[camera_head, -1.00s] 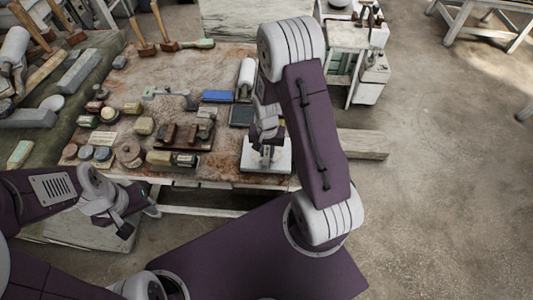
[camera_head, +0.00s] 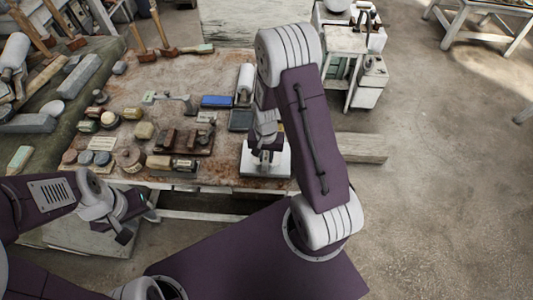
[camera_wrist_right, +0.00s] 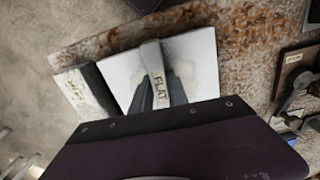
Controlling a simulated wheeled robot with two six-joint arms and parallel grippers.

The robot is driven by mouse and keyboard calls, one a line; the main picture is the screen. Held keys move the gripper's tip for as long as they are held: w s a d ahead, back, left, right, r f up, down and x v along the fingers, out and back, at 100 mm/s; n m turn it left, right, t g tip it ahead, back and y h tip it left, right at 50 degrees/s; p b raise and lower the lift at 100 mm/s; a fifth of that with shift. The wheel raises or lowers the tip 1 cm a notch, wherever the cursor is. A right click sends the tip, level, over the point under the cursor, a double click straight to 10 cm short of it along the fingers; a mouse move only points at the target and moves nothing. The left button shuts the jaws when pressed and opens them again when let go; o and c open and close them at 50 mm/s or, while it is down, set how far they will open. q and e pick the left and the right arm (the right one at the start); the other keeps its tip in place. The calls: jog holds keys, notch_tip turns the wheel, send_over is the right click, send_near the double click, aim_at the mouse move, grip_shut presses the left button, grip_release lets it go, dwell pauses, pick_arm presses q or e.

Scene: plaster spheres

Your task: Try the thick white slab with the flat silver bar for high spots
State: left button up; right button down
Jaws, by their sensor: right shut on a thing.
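The thick white slab (camera_head: 281,166) lies at the table's right front corner, partly hidden under my right arm. It also shows in the right wrist view (camera_wrist_right: 198,55). My right gripper (camera_head: 265,148) is over the slab. In the right wrist view its dark fingers (camera_wrist_right: 158,92) are shut on the flat silver bar (camera_wrist_right: 152,58), which is marked FLAT. The bar is over the slab's face; I cannot tell whether it touches. My left gripper (camera_head: 135,222) is open and empty, in front of the table's front edge.
A pale lettered block (camera_wrist_right: 82,92) is beside the slab in the right wrist view. A dark wooden tray (camera_head: 186,140), a blue block (camera_head: 216,101) and several small blocks and discs stand further left. Floor lies right of the table.

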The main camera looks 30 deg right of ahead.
jog(key=shift+s+a, duration=0.65)
jog(key=shift+s, duration=0.25)
jog(key=shift+w+d+r+p, duration=0.65)
jog(key=shift+w+r+p, duration=0.1)
jog(key=shift+w+p, duration=0.15)
jog(key=shift+f, duration=0.1)
jog(key=shift+d, duration=0.15)
jog(key=shift+s+d+f, duration=0.1)
jog(key=shift+s+d, duration=0.25)
jog(key=shift+d, duration=0.25)
jog(key=shift+s+d, duration=0.35)
jog(key=shift+d, duration=0.2)
jog(key=shift+a, duration=0.1)
